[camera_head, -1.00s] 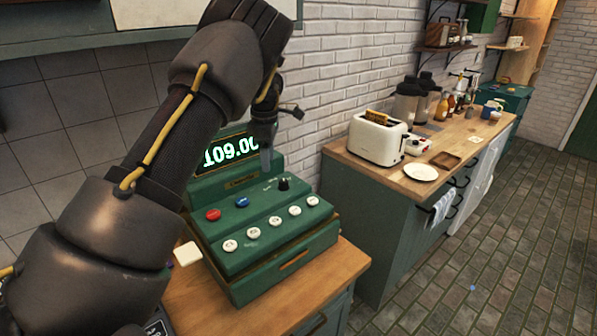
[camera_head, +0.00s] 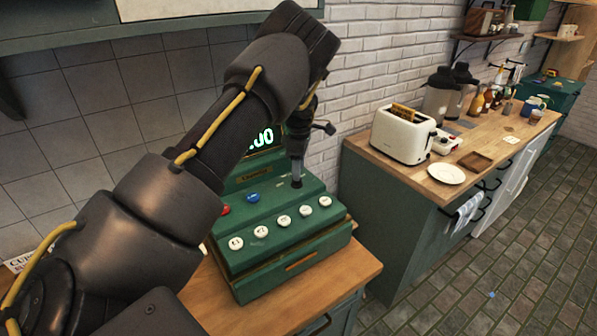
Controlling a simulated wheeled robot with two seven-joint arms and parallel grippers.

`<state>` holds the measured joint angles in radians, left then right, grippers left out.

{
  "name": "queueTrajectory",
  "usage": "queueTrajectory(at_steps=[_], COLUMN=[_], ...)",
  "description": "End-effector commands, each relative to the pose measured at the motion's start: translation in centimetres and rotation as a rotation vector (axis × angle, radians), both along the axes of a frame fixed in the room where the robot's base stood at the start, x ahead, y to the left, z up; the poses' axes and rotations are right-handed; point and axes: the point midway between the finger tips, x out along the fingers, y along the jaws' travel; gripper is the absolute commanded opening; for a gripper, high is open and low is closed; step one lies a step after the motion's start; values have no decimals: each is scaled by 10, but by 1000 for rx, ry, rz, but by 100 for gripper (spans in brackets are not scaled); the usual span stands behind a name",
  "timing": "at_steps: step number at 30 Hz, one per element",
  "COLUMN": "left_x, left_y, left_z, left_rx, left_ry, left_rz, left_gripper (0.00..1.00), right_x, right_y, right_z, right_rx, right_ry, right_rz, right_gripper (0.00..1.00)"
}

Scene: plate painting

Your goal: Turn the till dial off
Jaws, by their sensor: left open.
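The green till (camera_head: 292,247) stands on a wooden counter, with a row of white round buttons, a blue button (camera_head: 253,197) and a red button (camera_head: 224,210). Its display (camera_head: 264,138) is lit and partly hidden by my left arm. My left gripper (camera_head: 297,182) is open and points down over the upper right of the key panel, where the dark dial was visible earlier. The dial is now hidden behind the gripper tip, and I cannot tell whether they touch. My right gripper is not in view.
The till's wooden counter (camera_head: 352,268) has a bare strip at its front. To the right, another counter (camera_head: 437,190) holds a cream toaster (camera_head: 402,138), a white plate (camera_head: 446,174), bottles and jars. A gap of floor separates the counters.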

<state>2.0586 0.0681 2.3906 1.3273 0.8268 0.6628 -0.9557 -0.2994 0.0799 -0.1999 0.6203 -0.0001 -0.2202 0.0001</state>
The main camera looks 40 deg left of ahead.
Motion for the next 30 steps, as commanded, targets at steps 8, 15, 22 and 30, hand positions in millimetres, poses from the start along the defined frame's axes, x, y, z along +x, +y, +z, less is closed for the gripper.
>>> queueTrajectory(at_steps=[8, 15, 22, 30], left_x=[-1, -1, -1, -1], left_y=[1, 2, 2, 2], left_z=[-30, -36, -36, -35], left_rx=[1, 1, 0, 0], left_ry=[0, -2, -1, -1], left_rz=[3, 3, 4, 4], left_gripper=[49, 49, 33, 4], right_x=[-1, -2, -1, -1], right_y=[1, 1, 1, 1], right_z=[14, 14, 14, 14], right_rx=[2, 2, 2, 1], right_ry=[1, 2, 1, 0], right_rz=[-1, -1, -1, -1], right_gripper=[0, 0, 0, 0])
